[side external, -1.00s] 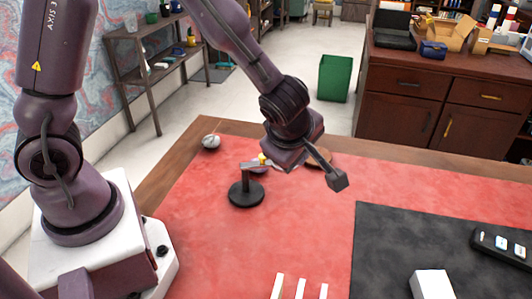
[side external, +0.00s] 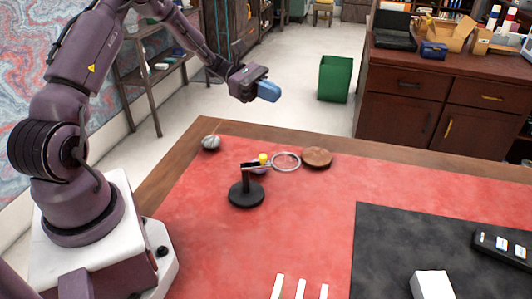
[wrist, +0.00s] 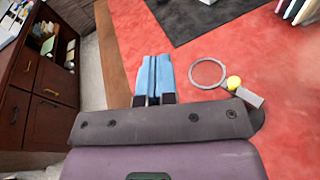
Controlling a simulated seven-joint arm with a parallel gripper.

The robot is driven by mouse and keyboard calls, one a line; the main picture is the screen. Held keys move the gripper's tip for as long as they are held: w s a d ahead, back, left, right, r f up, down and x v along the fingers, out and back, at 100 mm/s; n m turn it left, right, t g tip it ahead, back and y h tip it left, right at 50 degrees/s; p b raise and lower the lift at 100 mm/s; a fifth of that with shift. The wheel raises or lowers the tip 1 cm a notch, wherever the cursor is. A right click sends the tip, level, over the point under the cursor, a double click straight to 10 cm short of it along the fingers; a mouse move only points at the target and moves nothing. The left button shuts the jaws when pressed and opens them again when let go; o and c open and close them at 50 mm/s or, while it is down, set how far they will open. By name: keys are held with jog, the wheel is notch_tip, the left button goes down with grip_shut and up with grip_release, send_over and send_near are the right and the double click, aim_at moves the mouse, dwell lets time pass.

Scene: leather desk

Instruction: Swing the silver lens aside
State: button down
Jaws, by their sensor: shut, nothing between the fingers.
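The silver lens is a thin round ring (side external: 299,164) on a short arm, joined at a yellow knob (side external: 263,158) to a black stand (side external: 246,194). In the side view it extends to the right of the stand. In the wrist view the silver ring (wrist: 208,59) and the yellow knob (wrist: 234,83) lie right of my fingers. My gripper (side external: 268,92) is raised well above and behind the lens, near the desk's far edge, and touches nothing. Its blue fingers (wrist: 153,60) are together and empty.
A round brown disc (side external: 317,157) lies right of the ring, and a small grey round object (side external: 211,142) sits at the far left corner. A black mat (side external: 390,250) with a white block (side external: 431,284) is at right. The red desk surface (side external: 200,230) around the stand is mostly bare.

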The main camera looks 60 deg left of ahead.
jog(key=s+a+g+h, duration=0.2)
jog(key=s+a+h, duration=0.1)
jog(key=s+a, duration=0.35)
send_near(273, 158)
jog(key=x, duration=0.7)
jog(key=shift+w+a+f, duration=0.1)
jog(key=shift+w+f, duration=0.25)
jog(key=shift+w, duration=0.05)
jog(key=shift+w+d+m+g, duration=0.25)
jog(key=shift+d+m+g, duration=0.55)
jog(key=shift+m+g, duration=0.1)
jog(key=shift+a, duration=0.1)
